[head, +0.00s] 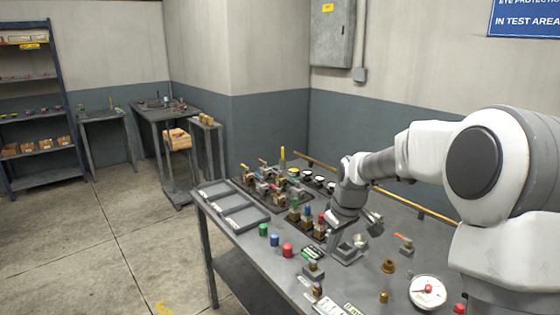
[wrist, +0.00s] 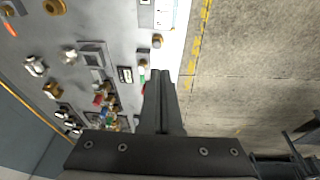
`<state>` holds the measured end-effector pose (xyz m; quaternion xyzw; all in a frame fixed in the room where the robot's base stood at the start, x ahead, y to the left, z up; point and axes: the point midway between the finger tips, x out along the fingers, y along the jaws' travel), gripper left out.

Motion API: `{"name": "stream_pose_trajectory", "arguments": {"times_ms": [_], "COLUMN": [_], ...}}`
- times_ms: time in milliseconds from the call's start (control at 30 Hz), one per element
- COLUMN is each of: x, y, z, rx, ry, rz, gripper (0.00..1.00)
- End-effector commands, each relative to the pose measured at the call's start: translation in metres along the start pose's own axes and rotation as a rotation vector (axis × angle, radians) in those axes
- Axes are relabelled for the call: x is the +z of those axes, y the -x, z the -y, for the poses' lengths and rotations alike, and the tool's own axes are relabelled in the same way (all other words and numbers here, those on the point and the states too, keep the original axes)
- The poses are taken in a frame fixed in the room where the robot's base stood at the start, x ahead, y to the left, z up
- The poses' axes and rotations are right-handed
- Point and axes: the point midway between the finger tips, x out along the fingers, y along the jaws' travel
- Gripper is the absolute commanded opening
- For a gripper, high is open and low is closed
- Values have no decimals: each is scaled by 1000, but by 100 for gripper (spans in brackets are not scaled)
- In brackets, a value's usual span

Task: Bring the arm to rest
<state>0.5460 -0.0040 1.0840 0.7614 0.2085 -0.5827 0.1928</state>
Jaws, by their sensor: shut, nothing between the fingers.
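My gripper (wrist: 160,80) is in the middle of the wrist view, its two dark fingers together with nothing between them. It is above the table's (wrist: 110,22) edge, with the floor to its right. In the head view my arm reaches from the right edge across the grey table (head: 238,235), and its wrist bends down over the middle of the tabletop. The fingertips are hard to make out there. Part of the tabletop behind the wrist is hidden by my arm.
Green, blue and red cylinders, a grey tray (head: 244,217), valve parts, a brass fitting (head: 388,266) and a white dial gauge (head: 427,291) crowd the table. A shelf rack (head: 48,183) and smaller tables stand at the back left. The floor (head: 120,235) on the left is clear.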

Motion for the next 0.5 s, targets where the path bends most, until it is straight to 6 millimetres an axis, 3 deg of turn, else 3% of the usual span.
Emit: {"name": "stream_pose_trajectory", "arguments": {"times_ms": [33, 200, 500], "x": [5, 30, 87], "y": [18, 63, 129], "z": [8, 32, 76], "rx": [26, 94, 182], "ry": [-11, -76, -226], "rz": [3, 8, -32], "gripper": [0, 0, 0]}}
